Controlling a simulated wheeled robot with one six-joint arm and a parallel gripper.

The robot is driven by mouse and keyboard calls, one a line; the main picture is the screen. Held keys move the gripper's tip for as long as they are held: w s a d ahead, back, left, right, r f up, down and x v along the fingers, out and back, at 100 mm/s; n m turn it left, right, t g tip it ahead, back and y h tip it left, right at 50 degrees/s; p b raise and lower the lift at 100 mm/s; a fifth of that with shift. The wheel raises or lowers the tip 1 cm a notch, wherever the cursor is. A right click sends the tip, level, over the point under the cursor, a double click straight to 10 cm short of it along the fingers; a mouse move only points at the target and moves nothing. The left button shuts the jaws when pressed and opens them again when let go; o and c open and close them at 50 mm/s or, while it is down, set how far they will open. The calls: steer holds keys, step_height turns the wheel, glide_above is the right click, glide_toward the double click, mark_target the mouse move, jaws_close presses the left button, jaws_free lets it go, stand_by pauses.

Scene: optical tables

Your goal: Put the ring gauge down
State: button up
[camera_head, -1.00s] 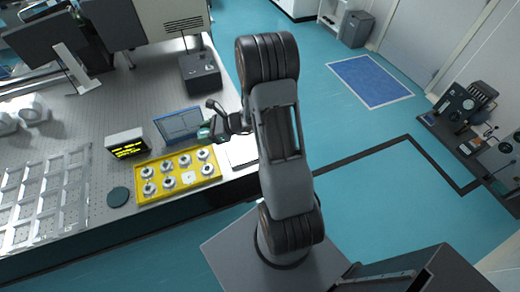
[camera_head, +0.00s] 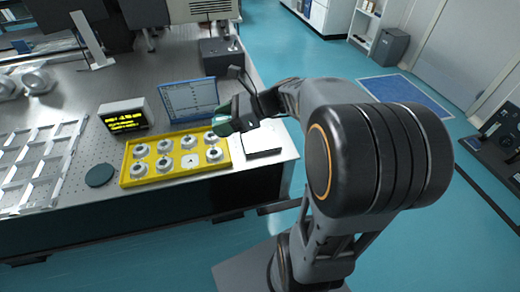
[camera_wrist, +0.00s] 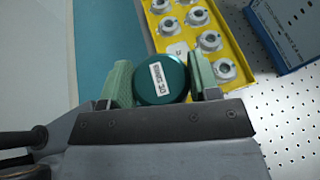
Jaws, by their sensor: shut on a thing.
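My gripper (camera_wrist: 160,85) is shut on a teal round piece with a white label (camera_wrist: 162,78), taken to be the ring gauge; its green finger pads press on both sides. In the head view my gripper (camera_head: 228,122) is above the right end of the yellow tray (camera_head: 125,172), and the held piece is hard to make out there. The tray holds several pale round parts with dark centres. A dark round pad (camera_head: 99,175) lies on the table left of the tray.
A laptop-like screen (camera_head: 188,100) stands behind the tray, and a display box with yellow text (camera_head: 124,118) is at its left. A flat white-topped item (camera_head: 262,142) lies right of the tray near the table edge. A clear rack (camera_head: 35,160) is at far left.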

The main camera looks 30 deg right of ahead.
steer(key=shift+s+d+f, duration=0.1)
steer(key=shift+s+f, duration=0.05)
steer(key=shift+f, duration=0.1)
steer(key=b, duration=0.1)
glide_above(260, 139)
steer(key=s+a, duration=0.2)
steer(key=a, duration=0.2)
step_height(260, 139, down, 4)
steer(key=d+f, duration=0.1)
steer(key=f, duration=0.1)
steer(key=w+d+f+b, duration=0.1)
steer(key=shift+w+d+f, duration=0.15)
steer(key=shift+d+f, duration=0.05)
steer(key=shift+f, duration=0.15)
steer(key=shift+w+d+f, duration=0.25)
steer(key=shift+d+f, duration=0.45)
steer(key=shift+f, duration=0.3)
steer(key=shift+d+f+b, duration=0.1)
steer(key=shift+f+b, duration=0.3)
steer(key=shift+f, duration=1.1)
steer(key=shift+f, duration=0.1)
steer(key=shift+f, duration=0.1)
steer(key=o, duration=1.1)
steer(key=shift+c, duration=0.2)
